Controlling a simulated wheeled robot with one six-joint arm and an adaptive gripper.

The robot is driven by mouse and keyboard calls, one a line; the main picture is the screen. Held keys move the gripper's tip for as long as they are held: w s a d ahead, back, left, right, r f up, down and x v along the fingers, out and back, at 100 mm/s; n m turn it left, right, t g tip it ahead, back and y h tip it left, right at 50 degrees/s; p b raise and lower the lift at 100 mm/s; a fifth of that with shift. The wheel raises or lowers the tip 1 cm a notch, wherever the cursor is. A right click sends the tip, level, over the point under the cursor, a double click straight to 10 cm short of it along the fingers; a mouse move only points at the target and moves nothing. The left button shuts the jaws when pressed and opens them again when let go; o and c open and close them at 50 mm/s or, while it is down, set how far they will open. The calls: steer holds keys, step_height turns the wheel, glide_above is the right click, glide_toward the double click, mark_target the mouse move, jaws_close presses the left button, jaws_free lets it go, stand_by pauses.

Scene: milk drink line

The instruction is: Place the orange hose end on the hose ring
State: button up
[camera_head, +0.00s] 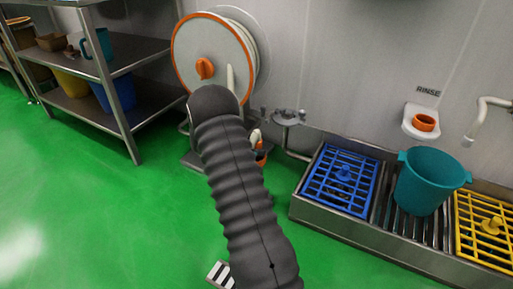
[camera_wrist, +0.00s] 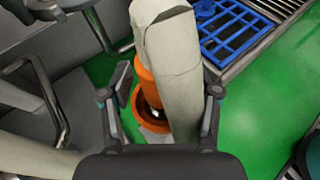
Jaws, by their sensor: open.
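In the wrist view a thick pale hose (camera_wrist: 168,60) runs down between the fingers of my gripper (camera_wrist: 168,88). In the head view, small orange and pale parts (camera_head: 261,158) show just right of my arm, low by the wall. My gripper is hidden there behind my dark arm.
A hose reel (camera_head: 190,48) with an orange rim is on the wall. A steel trough (camera_head: 300,212) holds a blue grate (camera_head: 341,180), a teal bucket (camera_head: 428,182) and a yellow grate (camera_head: 484,230). A wall holder (camera_head: 424,122) has an orange ring.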

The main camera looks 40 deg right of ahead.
steer(key=v, duration=1.2)
steer(key=w+a+r+n+t+y, duration=0.1)
steer(key=w+a+r+n+t, duration=0.25)
steer(key=r+n+t, duration=0.4)
steer(key=w+a+r+n+t+y, duration=0.25)
steer(key=w+r+n+t, duration=0.25)
steer(key=r+n, duration=0.5)
steer(key=s+a+r+n+t+y, duration=0.4)
steer(key=a+r+n+t+y, duration=0.15)
steer(key=a+r+n, duration=0.65)
steer(key=s+a+n+g+y, duration=0.25)
steer(key=s+a+n, duration=0.25)
steer(key=s+n, duration=0.25)
steer(key=s+a+n+g+y, duration=0.1)
steer(key=s+a+n+y, duration=0.2)
steer(key=s+a+n, duration=0.35)
steer(key=s+d+f+n+g, duration=0.1)
steer(key=s+f+n, duration=0.2)
steer(key=s, duration=0.5)
steer(key=s+d+f+n+g+h, duration=0.1)
steer(key=s+f+n+g, duration=0.1)
steer(key=s+n, duration=0.4)
steer(key=s+d+f+n+g, duration=0.1)
steer(key=s+f+n, duration=0.3)
steer(key=s, duration=0.5)
steer(key=shift+s+d+g+p, duration=0.3)
steer(key=shift+d+g+p, duration=0.1)
steer(key=shift+g, duration=0.25)
